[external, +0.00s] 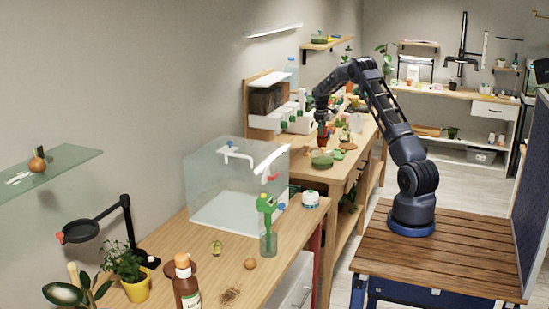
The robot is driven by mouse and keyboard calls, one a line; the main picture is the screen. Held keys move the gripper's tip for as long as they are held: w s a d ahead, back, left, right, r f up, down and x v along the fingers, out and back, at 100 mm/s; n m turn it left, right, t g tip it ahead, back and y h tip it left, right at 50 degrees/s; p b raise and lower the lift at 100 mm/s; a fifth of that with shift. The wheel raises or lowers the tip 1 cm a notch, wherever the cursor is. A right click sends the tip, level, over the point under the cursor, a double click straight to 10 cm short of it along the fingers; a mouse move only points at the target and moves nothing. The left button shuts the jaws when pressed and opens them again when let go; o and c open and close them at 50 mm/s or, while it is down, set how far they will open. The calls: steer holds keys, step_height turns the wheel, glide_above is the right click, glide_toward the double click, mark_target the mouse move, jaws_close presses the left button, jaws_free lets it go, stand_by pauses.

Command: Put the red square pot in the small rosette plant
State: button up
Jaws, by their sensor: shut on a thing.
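My gripper (321,116) points down over the far wooden bench, left of my arm. It is shut on a small reddish pot (323,131), with green showing around the pot's top; the pot's square shape is too small to confirm. Just below stands a round green bowl (321,159) with green contents. Small green leaves (338,154) lie to its right. I cannot tell for sure which of the small plants here is the rosette plant. The fingertips are dark and partly merge with the clutter behind.
Terracotta pots (343,134) and bottles crowd the far bench behind the gripper. The far bench's right front edge is fairly clear.

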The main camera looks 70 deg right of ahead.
steer(key=shift+f, duration=0.2)
steer(key=o, duration=1.1)
step_height(320, 180, up, 13)
steer(key=a, duration=0.1)
steer(key=shift+w, duration=0.35)
